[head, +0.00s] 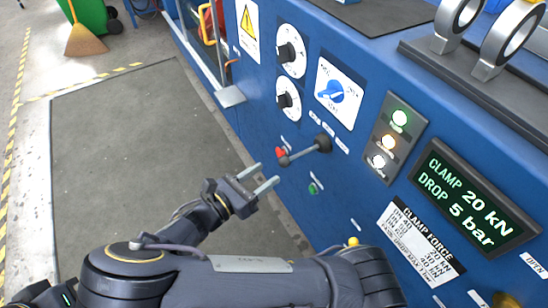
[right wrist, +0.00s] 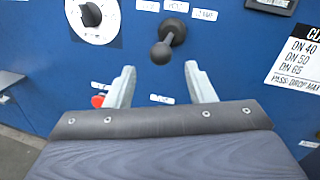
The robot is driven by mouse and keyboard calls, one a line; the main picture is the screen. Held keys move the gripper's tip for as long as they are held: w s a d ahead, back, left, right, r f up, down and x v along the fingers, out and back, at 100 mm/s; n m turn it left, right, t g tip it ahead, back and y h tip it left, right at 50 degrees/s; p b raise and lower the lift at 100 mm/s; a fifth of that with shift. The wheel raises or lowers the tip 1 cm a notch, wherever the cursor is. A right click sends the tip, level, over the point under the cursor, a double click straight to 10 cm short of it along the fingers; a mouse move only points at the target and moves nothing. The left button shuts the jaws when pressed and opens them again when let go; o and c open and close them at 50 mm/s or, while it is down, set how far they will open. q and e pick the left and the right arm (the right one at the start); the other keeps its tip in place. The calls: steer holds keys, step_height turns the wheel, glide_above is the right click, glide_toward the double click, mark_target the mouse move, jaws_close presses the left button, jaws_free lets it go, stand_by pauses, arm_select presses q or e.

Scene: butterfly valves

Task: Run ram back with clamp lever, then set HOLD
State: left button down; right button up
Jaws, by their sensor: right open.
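The clamp lever (head: 303,151) is a short dark lever with a ball end on the blue panel. In the right wrist view its ball (right wrist: 161,53) is just beyond and between my fingertips. My right gripper (head: 265,179) is open and empty, apart from the lever, to its lower left in the head view. A blue selector knob (head: 332,91) sits on a white plate above the lever; its small markings are not readable. The display (head: 470,200) reads CLAMP 20 kN, DROP 5 bar. My left gripper cannot be made out.
A red button (head: 280,152) is close by the lever; one finger partly covers it in the right wrist view (right wrist: 98,100). Two white dials (head: 290,50) are above. A lamp column (head: 390,138) has its green top lamp bright. The floor mat (head: 130,150) is clear.

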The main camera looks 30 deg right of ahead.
mark_target(284, 161)
steer(key=x, duration=0.7)
steer(key=shift+d, duration=0.35)
jaws_close()
